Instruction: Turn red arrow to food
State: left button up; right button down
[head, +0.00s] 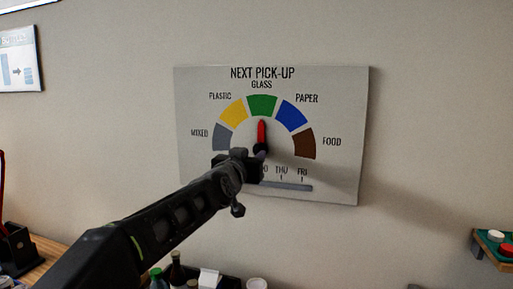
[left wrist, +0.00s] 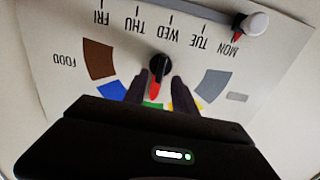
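A white sign board (head: 340,180) headed NEXT PICK-UP hangs on the wall. Its dial has grey, yellow, green, blue and brown segments. The red arrow (head: 262,131) points straight up at the green GLASS segment (head: 262,104). The brown FOOD segment (head: 304,143) is at the dial's right end. My left gripper (head: 261,155) is in front of the dial's lower middle. In the left wrist view, the board shows upside down. My left gripper's fingers (left wrist: 158,82) are apart, one on each side of the red arrow (left wrist: 154,91) below its black hub (left wrist: 160,65).
A day slider on the board has a white knob (left wrist: 257,22) at MON. Bottles (head: 177,270) and a white cup (head: 257,284) stand below the board. A green tray (head: 487,245) with coloured pieces is at the right edge.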

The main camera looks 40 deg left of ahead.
aim_at(257, 151)
pick_arm(q)
jog(key=p+x, duration=0.1)
jog(key=x, duration=0.2)
jog(key=shift+w+a+r+p, duration=0.1)
jog(key=shift+w+a+p, duration=0.05)
jog(key=shift+w+p, duration=0.25)
jog(key=shift+w, duration=0.2)
jog(key=shift+c, duration=0.5)
grip_shut()
dwell(0.5)
